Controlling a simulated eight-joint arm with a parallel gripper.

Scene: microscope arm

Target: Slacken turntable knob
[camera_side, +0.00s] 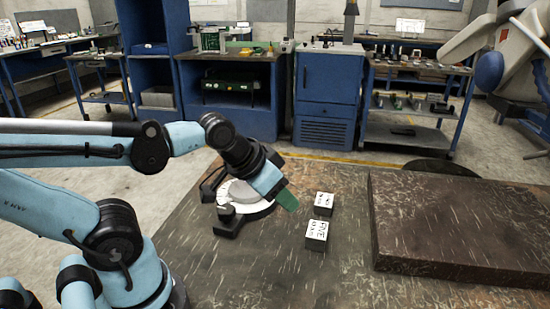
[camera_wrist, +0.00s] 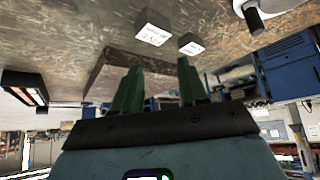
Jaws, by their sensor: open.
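The turntable (camera_side: 243,200) is a white disc with dark parts around it, on the table behind and left of my gripper. A dark block-like part (camera_side: 229,221) stands at its front edge; I cannot tell whether this is the knob. In the wrist view a piece of the white turntable (camera_wrist: 280,6) shows at the top right, with a dark rounded part (camera_wrist: 253,18) beside it. My gripper (camera_side: 287,200) is at the disc's right side in the side view, and part of the disc is hidden behind it. In the wrist view its green fingers (camera_wrist: 159,66) are apart with nothing between them.
Two small dark blocks with white labelled tops, one (camera_side: 323,204) behind the other (camera_side: 317,234), stand right of my gripper. A large brown slab (camera_side: 460,230) fills the table's right side. The table front (camera_side: 250,275) is clear. Blue cabinets (camera_side: 328,95) stand beyond the table.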

